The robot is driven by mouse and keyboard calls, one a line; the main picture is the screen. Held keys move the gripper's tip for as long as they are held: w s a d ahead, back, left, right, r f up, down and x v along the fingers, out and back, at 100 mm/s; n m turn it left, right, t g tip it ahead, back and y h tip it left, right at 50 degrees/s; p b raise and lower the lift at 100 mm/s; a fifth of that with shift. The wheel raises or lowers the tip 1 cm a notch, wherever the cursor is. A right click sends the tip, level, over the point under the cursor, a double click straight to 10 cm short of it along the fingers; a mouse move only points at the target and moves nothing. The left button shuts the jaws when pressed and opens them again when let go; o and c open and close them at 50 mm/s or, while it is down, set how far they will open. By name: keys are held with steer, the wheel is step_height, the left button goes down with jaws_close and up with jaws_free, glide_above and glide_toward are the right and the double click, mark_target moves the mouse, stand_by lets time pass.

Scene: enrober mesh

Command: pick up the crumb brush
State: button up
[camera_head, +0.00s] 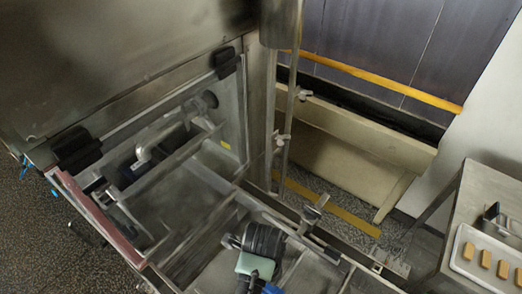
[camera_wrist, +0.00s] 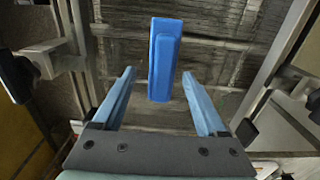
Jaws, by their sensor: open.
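A blue block-like thing (camera_wrist: 164,60), which I take to be the crumb brush, lies in the wrist view on a worn grey metal or mesh surface (camera_wrist: 215,65). It is long and narrow, with a raised strip along its right side. My gripper (camera_wrist: 158,74) is open, with one light-blue finger on each side of the brush's lower part in the picture. No contact shows; the height of the fingers above the brush cannot be told.
The machine's open metal frame (camera_head: 228,118) surrounds the work area, with bars and fittings close by. Metal rails flank both sides in the wrist view. A table (camera_head: 474,187) at right bears a white tray (camera_head: 461,262) of several tan bars.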

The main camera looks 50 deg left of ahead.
steer(key=shift+w+a+f+p, duration=0.1)
steer(key=shift+a+f+p, duration=0.05)
steer(key=shift+f, duration=0.85)
steer(key=shift+a+f+p, duration=0.1)
steer(key=shift+f+p, duration=0.05)
steer(key=shift+f, duration=0.8)
jaws_close()
